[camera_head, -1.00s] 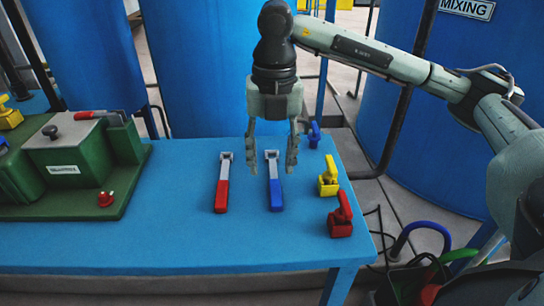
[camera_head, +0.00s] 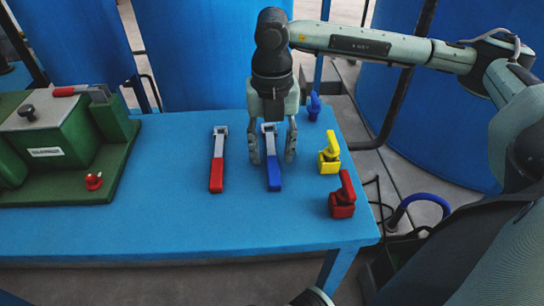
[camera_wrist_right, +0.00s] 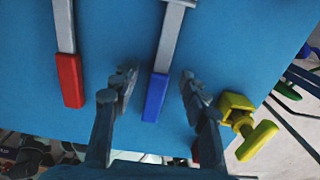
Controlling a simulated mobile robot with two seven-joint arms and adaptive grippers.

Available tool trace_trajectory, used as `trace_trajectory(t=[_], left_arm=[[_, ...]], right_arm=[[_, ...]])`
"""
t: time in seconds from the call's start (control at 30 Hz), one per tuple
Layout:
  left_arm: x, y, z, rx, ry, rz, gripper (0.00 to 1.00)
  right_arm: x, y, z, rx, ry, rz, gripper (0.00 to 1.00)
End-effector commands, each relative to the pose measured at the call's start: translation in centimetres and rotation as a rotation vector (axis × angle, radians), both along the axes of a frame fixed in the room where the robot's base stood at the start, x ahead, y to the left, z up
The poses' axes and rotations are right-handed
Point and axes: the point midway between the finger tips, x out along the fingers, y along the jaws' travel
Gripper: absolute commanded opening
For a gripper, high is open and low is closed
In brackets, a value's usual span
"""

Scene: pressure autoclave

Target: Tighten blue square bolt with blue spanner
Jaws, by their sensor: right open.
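The blue spanner (camera_head: 273,172) has a blue handle and a grey shaft and head. It lies on the blue table with its head toward the back edge. My right gripper (camera_head: 273,160) points down over it, open, with one finger on each side of the spanner and a gap to each. In the right wrist view the blue handle (camera_wrist_right: 155,97) lies between the open fingers. A small blue fixture (camera_head: 313,106) stands at the table's back right corner; I cannot tell whether it holds the blue square bolt. My left gripper is not in view.
A red-handled spanner (camera_head: 217,172) lies to the left of the blue one. A yellow fixture (camera_head: 329,156) and a red fixture (camera_head: 342,200) stand along the right edge. A green machine (camera_head: 55,150) fills the table's left. The front middle of the table (camera_head: 150,215) is clear.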

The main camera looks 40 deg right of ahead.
Motion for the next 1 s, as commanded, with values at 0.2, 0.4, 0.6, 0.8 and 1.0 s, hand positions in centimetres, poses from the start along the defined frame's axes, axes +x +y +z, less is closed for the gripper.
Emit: trace_trajectory(t=[0.2, 0.4, 0.6, 0.8, 1.0], left_arm=[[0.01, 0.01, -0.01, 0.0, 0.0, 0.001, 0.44], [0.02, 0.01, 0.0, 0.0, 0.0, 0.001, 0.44], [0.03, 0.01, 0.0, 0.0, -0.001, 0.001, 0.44], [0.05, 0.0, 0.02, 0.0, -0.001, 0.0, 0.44], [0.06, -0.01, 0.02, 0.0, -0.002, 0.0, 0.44]], right_arm=[[0.01, -0.02, -0.17, 0.0, 0.0, 0.0, 0.45], [0.02, -0.01, -0.14, 0.0, 0.0, 0.0, 0.23], [0.02, 0.0, -0.13, 0.0, 0.0, 0.0, 0.0], [0.04, 0.0, -0.1, 0.0, -0.001, 0.0, 0.0], [0.07, 0.02, 0.19, 0.001, -0.003, 0.0, 0.0]])
